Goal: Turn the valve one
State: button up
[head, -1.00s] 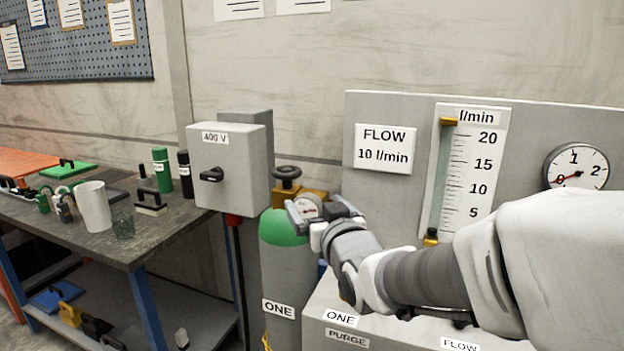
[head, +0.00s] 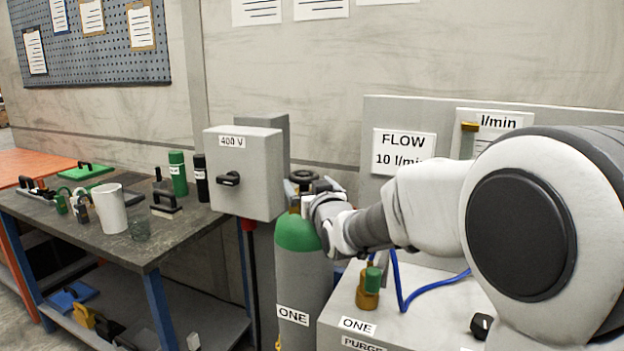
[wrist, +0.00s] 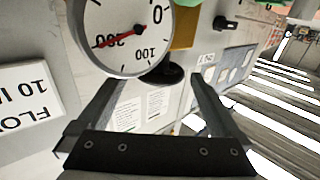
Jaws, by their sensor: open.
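The gas cylinder (head: 300,270), grey with a green shoulder and labelled ONE, stands between the table and the grey bench. A black valve handwheel (head: 303,176) tops it, partly behind my gripper in the head view. My gripper (head: 327,188) is at the height of the handwheel, close to its right side. In the wrist view my open, empty jaws (wrist: 154,84) point toward the dark handwheel (wrist: 170,75), which appears between and beyond the fingertips. I cannot tell whether they touch. A round gauge (wrist: 118,35) and the brass valve body (wrist: 186,22) are close by in the wrist view.
The grey 400 V box (head: 240,170) is just left of the cylinder. A FLOW 10 l/min sign (head: 404,152) is on the panel to the right. The bench with a brass fitting (head: 368,290) and blue hose lies below my arm.

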aim_at(304, 178)
jog(key=shift+x, duration=2.5)
jog(key=shift+c, duration=0.2)
